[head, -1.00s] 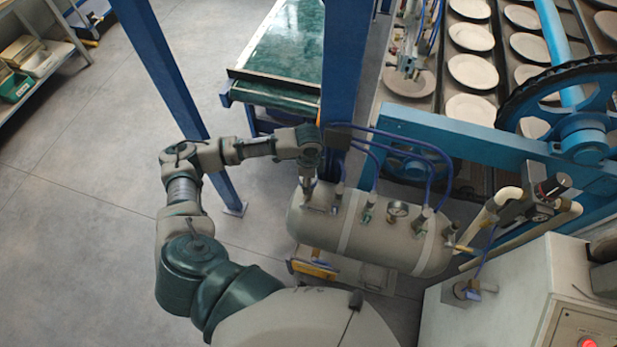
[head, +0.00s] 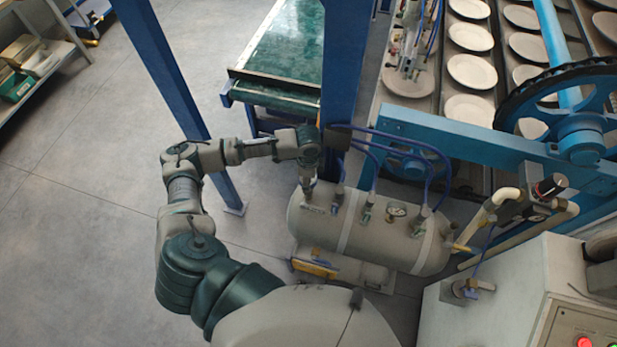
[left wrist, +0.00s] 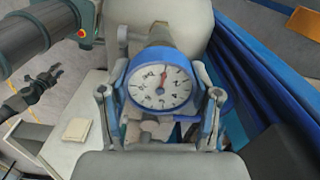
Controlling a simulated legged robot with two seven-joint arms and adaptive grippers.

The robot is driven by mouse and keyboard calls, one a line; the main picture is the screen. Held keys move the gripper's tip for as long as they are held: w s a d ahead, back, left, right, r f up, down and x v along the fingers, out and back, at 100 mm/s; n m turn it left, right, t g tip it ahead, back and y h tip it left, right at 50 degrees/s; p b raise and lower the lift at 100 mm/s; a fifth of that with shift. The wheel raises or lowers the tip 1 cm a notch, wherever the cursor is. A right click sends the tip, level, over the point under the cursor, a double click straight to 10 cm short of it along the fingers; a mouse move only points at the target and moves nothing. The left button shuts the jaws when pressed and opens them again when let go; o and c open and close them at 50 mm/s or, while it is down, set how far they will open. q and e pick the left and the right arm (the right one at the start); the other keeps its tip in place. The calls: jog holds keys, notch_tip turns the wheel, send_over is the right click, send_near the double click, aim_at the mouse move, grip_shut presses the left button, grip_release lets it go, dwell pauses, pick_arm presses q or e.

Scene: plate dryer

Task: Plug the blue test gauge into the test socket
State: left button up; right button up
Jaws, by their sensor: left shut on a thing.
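The blue test gauge (left wrist: 160,86) has a round white dial, dark marks, a red needle and a blue rim. In the left wrist view it sits between the two fingers of my left gripper (left wrist: 159,96), which is shut on it. In the head view my left gripper (head: 309,186) points down at the left end of the grey air tank (head: 345,228). The gauge is too small to make out there. The test socket is not distinct; the gripper covers that part of the tank top, and contact cannot be told. A dark jointed shape (left wrist: 35,91), perhaps my right gripper, shows in the left wrist view.
Hose fittings with blue hoses (head: 432,165) and another gauge (head: 397,210) stand on the tank, right of my gripper. A blue post (head: 345,70) rises close behind. A control cabinet (head: 500,300) stands at right. Floor at left is open.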

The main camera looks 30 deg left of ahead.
pick_arm(q)
jog(key=shift+f, duration=0.55)
jog(key=o, duration=1)
notch_tip(320, 180, up, 3)
jog(key=p, duration=0.3)
jog(key=shift+r, duration=0.2)
jog(key=shift+r+b, duration=0.15)
jog(key=shift+b, duration=0.15)
jog(key=shift+r, duration=3.7)
